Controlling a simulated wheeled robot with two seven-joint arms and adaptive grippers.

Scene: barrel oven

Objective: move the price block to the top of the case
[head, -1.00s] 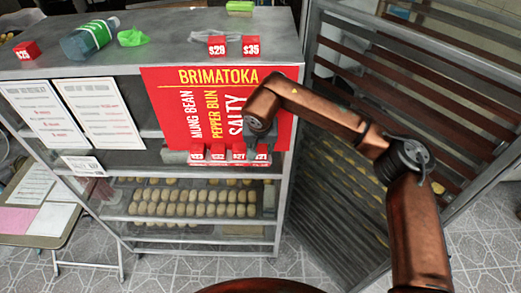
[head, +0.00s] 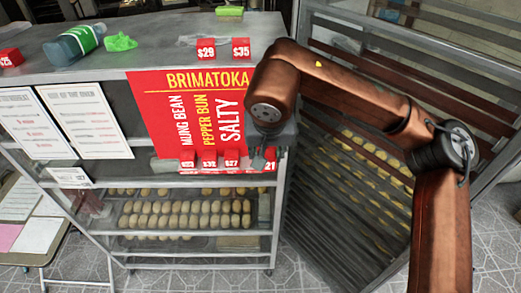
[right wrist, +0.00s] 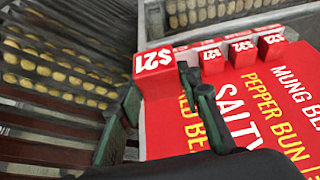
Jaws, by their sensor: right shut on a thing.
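The red $21 price block (right wrist: 155,72) shows large in the right wrist view, between the fingers of my right gripper (right wrist: 165,85). In the head view, my right gripper (head: 262,158) is at the right end of the ledge under the red sign, and the block (head: 270,167) is partly hidden by it. The gripper is shut on this block. I cannot tell whether the block still touches the ledge. The top of the case (head: 160,57) is a grey metal surface. My left gripper is not in view.
Several other red price blocks (head: 209,160) stand in a row beside the gripper. On the top are a $29 block (head: 206,49), a $35 block (head: 241,48), a bottle (head: 75,42) and green items. A slatted rack (head: 345,190) stands close on the right.

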